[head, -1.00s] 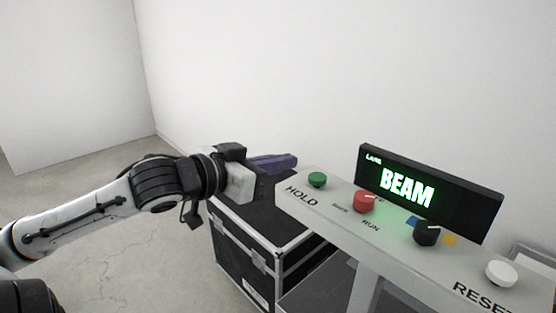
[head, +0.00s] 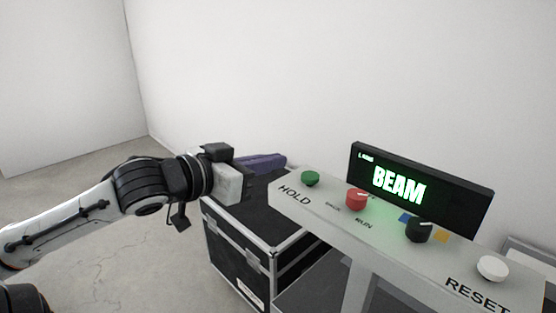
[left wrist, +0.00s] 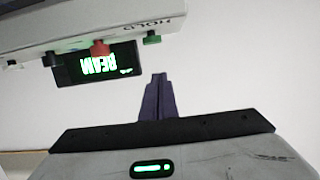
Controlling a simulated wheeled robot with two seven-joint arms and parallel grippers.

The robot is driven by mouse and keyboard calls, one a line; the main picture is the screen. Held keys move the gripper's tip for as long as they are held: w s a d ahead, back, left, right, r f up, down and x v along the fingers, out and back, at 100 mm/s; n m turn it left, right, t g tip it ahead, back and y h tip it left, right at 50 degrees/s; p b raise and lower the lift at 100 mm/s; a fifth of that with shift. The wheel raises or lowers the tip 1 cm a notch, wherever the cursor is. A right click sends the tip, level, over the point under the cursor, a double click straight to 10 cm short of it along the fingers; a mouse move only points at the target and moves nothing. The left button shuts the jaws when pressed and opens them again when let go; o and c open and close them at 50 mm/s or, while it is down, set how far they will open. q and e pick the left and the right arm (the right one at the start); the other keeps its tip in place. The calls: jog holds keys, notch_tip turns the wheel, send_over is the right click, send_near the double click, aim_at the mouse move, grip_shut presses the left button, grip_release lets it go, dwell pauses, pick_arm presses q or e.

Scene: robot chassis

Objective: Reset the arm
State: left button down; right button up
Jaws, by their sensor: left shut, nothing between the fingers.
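My left gripper (head: 268,163) has purple fingers that lie together, shut and empty. It is above the black case, left of the control panel, and touches nothing that I can see. In the left wrist view its fingers (left wrist: 157,98) point at the bare wall, with the panel upside down at the upper left. The grey panel (head: 330,210) carries a green HOLD button (head: 310,178), a red knob (head: 357,199), a black knob (head: 419,229) and a white RESET button (head: 493,268). A black display (head: 421,187) reads BEAM in green. My right gripper is not in view.
A black case with metal edges (head: 237,252) stands on the floor below my left gripper, left of the panel's post. A white wall (head: 300,70) rises behind. The grey floor (head: 110,250) at the left is clear.

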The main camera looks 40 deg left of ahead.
pick_arm(q)
jog(key=s+a+f+n+g+y, duration=0.1)
jog(key=s+f+g, duration=0.15)
jog(key=f, duration=1.05)
jog(key=s+a+f+g+y, duration=0.1)
jog(key=s+a+f, duration=0.15)
jog(key=f, duration=1.05)
jog(key=s+d+f+m+g+h, duration=0.1)
jog(key=s+d+f, duration=0.5)
jog(key=d+f, duration=0.4)
jog(key=s+d+f+m+g+h, duration=0.1)
jog(key=s+d+f, duration=0.4)
jog(key=d+f, duration=0.5)
jog(key=d+g+h, duration=0.1)
jog(key=d, duration=0.2)
jog(key=shift+s+d+f, duration=0.15)
jog(key=shift+s+d, duration=0.25)
